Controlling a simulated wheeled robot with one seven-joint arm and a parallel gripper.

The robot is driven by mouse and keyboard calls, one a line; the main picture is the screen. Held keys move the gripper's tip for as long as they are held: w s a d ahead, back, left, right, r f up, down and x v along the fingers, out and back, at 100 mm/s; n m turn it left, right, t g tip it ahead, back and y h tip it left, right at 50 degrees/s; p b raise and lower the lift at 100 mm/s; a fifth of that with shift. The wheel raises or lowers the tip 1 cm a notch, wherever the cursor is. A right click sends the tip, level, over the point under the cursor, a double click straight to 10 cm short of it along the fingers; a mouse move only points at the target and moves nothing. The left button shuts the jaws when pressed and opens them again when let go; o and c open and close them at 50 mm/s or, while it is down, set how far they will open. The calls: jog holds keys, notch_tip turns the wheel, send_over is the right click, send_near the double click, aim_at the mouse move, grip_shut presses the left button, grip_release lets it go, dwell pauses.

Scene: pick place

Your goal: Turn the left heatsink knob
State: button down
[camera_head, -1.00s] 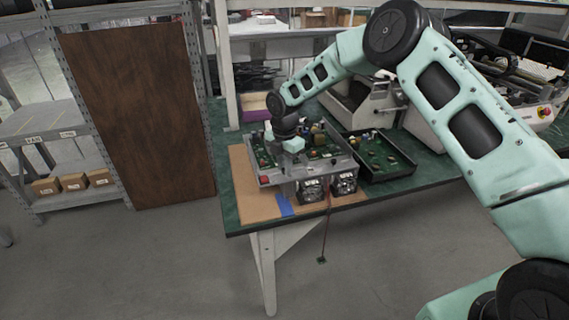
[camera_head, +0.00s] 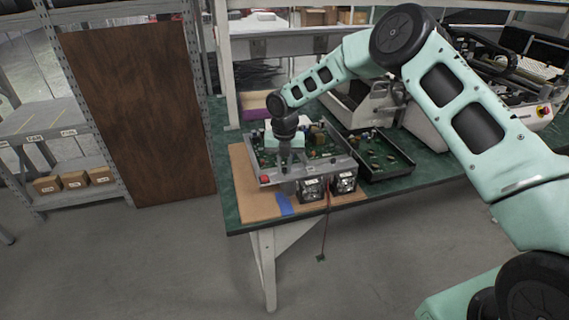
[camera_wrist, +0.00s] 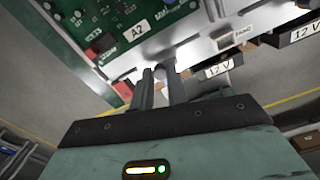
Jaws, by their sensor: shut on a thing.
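An open metal chassis (camera_head: 334,168) with green circuit boards stands on the bench. Two black fan-like heatsink units, the left one (camera_head: 311,190) and the right one (camera_head: 345,183), sit at its front. My gripper (camera_head: 287,178) points down at the chassis's front wall, left of the left unit. In the wrist view its two fingers (camera_wrist: 160,73) are close together at the chassis edge, below the "A2" label. They are shut on a small pale part, apparently the left heatsink knob, mostly hidden between them.
A red button (camera_head: 265,180) is on the chassis front, left of my gripper. A black tray (camera_head: 402,172) with circuit parts lies to the right.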

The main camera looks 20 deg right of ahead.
aim_at(285, 169)
jog(key=shift+s+f, duration=0.1)
dwell(0.3)
jog(key=c, duration=1.4)
grip_release()
jog(key=shift+o, duration=0.2)
notch_tip(285, 169, up, 18)
jog(key=b, duration=0.2)
jog(key=shift+f, duration=0.25)
